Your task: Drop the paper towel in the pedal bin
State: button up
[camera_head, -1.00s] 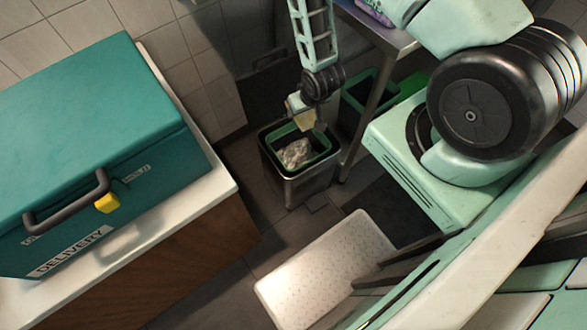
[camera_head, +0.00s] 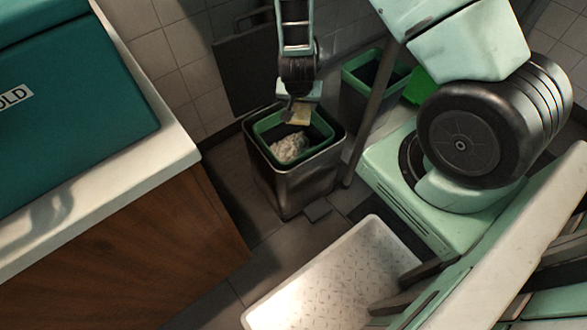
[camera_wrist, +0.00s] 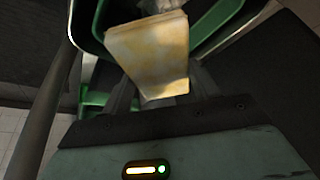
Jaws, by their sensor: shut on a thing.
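The pedal bin (camera_head: 300,180) is a dark metal bin with a green inner rim, standing open on the floor. It holds a crumpled pale mass (camera_head: 289,148). My gripper (camera_head: 297,106) is over the bin's far part, pointing down, shut on the paper towel (camera_head: 299,116). The towel is yellowish and stained; in the wrist view the towel (camera_wrist: 150,55) hangs between the fingers above the bin's green rim (camera_wrist: 225,28). The exact height of the towel over the rim is hard to tell.
A counter (camera_head: 150,165) with a teal delivery box (camera_head: 75,110) is at left. A white textured step (camera_head: 335,275) is in front.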

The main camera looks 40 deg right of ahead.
notch_tip(320, 180, down, 6)
jog(key=b, duration=0.5)
jog(key=shift+f, duration=0.15)
jog(key=o, duration=1.1)
jog(key=p+v, duration=0.6)
jog(key=v, duration=1.1)
jog(key=shift+a, duration=0.15)
